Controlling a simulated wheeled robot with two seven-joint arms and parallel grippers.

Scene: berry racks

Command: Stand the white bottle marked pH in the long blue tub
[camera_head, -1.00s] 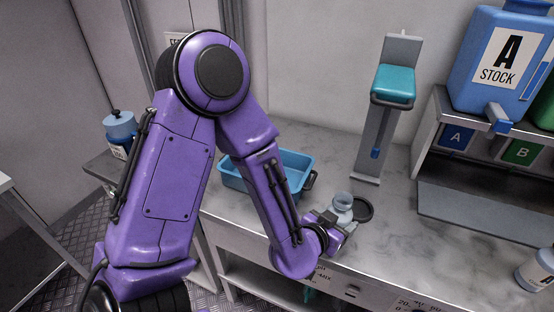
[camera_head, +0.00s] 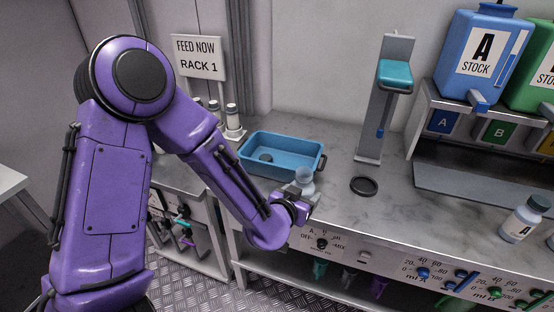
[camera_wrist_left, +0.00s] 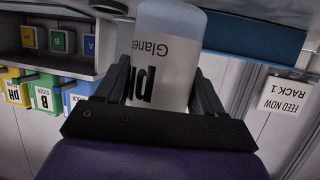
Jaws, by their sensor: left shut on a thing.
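The pale bottle (camera_head: 305,177) is held by my left gripper (camera_head: 300,196) and stands roughly upright in the head view. In the left wrist view the bottle (camera_wrist_left: 168,50) fills the space between the fingers, and its "pH" label reads upside down. The blue tub (camera_head: 284,171) lies just behind and left of the bottle. The bottle overlaps the tub's near right corner in the picture, and its height above the bench is hard to tell. A small dark round spot shows inside the tub. My right gripper is out of view.
A black round dish (camera_head: 363,187) lies on the bench right of the bottle. A dispenser stand (camera_head: 371,130) rises behind it. A bottle marked A (camera_head: 524,220) stands at the right. Small bottles (camera_head: 232,117) stand left of the tub, by the "RACK 1" sign (camera_head: 200,58).

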